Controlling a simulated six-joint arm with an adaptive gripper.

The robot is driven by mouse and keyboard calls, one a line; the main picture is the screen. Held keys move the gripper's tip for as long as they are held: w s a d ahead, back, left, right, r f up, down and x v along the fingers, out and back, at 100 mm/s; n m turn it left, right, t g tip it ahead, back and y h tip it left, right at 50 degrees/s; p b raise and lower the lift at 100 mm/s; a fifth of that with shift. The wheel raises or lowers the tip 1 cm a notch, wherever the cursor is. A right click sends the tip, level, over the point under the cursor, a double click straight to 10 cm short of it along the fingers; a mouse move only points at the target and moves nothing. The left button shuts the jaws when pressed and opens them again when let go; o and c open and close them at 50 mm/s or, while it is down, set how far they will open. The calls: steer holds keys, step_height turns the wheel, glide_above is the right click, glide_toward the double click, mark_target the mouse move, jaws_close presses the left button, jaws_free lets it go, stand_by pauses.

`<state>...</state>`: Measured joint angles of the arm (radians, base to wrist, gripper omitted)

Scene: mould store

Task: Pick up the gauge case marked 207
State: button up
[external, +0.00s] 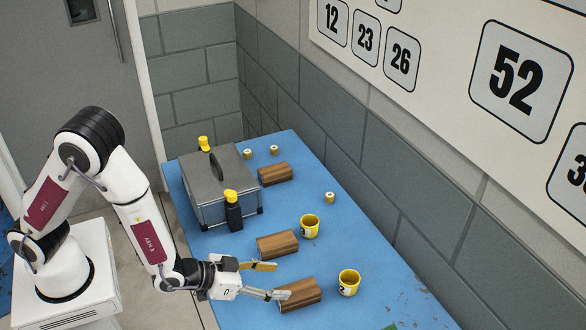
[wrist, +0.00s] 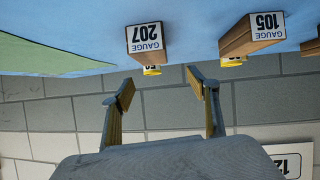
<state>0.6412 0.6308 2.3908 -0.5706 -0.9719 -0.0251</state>
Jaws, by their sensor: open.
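The gauge case marked 207 (wrist: 147,42) is a brown wooden block with a white end label, its lettering upside down in the wrist view. By its place near the green patch, it is the nearest wooden block (external: 303,294) in the external view. My gripper (external: 272,281) is open and empty, with its fingertips close to that block's left end. In the wrist view my fingers (wrist: 162,82) are spread apart, with the 207 case above the gap and nothing between them.
A case marked 105 (wrist: 262,30) lies beside it, and another wooden case (external: 275,173) lies farther back. Yellow cups (external: 348,283) (external: 309,227) stand near the wall.

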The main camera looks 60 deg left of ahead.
mark_target(278, 291)
steer(key=shift+s+d+f+m+t, duration=0.1)
steer(key=shift+s+d+f+t, duration=0.05)
steer(key=shift+f, duration=0.45)
steer(key=shift+s+d+f+m+t, duration=0.1)
steer(key=shift+s+d+f+t, duration=0.1)
steer(key=shift+f, duration=0.35)
steer(key=shift+s+d+f+m+t, duration=0.1)
steer(key=shift+s+f+t, duration=0.05)
steer(key=shift+f, duration=0.45)
steer(key=shift+x, duration=1.3)
steer(key=shift+d+r+x, duration=0.1)
steer(key=shift+r+x, duration=0.1)
steer(key=shift+x, duration=1.1)
steer(key=shift+d+r+x, duration=0.15)
steer(key=shift+x, duration=1.15)
steer(key=shift+w, duration=0.1)
